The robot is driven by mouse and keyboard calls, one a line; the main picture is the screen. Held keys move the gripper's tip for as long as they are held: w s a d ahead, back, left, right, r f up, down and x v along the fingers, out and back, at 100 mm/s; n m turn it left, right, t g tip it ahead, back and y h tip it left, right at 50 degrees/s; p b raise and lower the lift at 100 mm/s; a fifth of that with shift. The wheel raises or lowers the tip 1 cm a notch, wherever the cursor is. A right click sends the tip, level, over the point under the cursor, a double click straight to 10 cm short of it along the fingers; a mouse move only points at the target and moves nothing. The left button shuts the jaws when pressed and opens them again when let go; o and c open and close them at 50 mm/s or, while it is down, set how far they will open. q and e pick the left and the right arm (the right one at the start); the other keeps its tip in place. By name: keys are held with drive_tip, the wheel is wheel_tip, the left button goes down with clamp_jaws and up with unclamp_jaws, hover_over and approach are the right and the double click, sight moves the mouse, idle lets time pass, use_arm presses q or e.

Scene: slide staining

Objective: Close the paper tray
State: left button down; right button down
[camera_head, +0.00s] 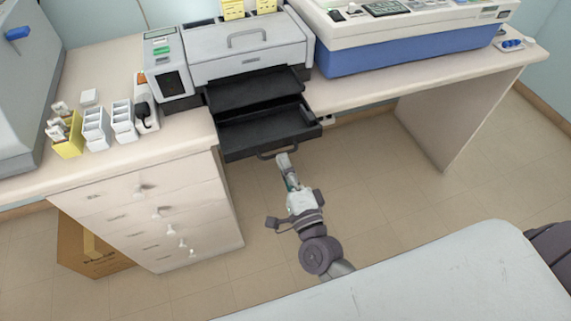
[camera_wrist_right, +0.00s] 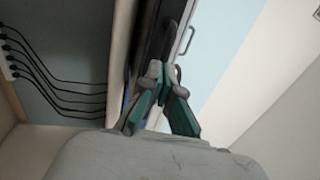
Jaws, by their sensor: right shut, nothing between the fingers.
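The black paper tray (camera_head: 264,135) is pulled out of the front of the grey and white printer (camera_head: 245,49) and reaches past the bench's front edge. A handle (camera_head: 280,153) is on its front. My right gripper (camera_head: 284,161) is shut and empty, with its fingertips at or very near this handle. Whether they touch it I cannot tell. In the right wrist view, my closed fingers (camera_wrist_right: 165,76) with green pads point up at a dark edge of the printer or tray. My left gripper is not in view.
A blue and white machine (camera_head: 405,45) stands right of the printer. White racks (camera_head: 97,128) and a yellow box (camera_head: 67,145) stand at the left, above a drawer cabinet (camera_head: 150,215). The floor around my right arm is open. Cables (camera_wrist_right: 60,85) show in the right wrist view.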

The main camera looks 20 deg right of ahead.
sight(270, 133)
drive_tip(key=w, duration=0.5)
drive_tip(key=w+b, duration=0.1)
drive_tip(key=w, duration=0.5)
drive_tip(key=shift+a, duration=0.2)
drive_tip(key=shift+s+r, duration=0.1)
drive_tip(key=shift+r, duration=0.2)
